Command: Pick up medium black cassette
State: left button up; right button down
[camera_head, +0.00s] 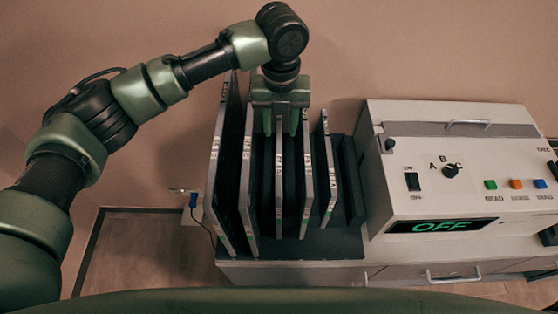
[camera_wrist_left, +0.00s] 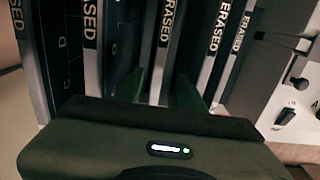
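Several dark, grey-edged cassettes stand upright in a row. The middle cassette (camera_head: 279,186) is of medium height, with a similar medium one (camera_head: 307,188) to its right. My left gripper (camera_head: 281,128) points down at the top of the row, its two green fingers on either side of the middle cassette. In the left wrist view the fingers (camera_wrist_left: 159,90) stand apart, with the middle cassette's edge (camera_wrist_left: 164,45), labelled ERASED, between them. They look open, without a clear grip. The fingertips are partly hidden among the cassettes. My right gripper is not in view.
Two taller cassettes (camera_head: 223,175) stand at the left and a smaller one (camera_head: 328,170) at the right, with narrow gaps between. A white control machine (camera_head: 460,185) with a green OFF display stands close on the right. The wall is close behind.

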aim_at(279, 132)
pick_arm(q)
jog(key=f, duration=0.3)
jog(key=shift+w+a+f+p, duration=0.25)
jog(key=shift+f+p, duration=0.05)
jog(key=shift+p, duration=0.05)
jog(key=shift+s, duration=0.1)
grip_shut()
jog(key=shift+r, duration=0.15)
dwell(0.9)
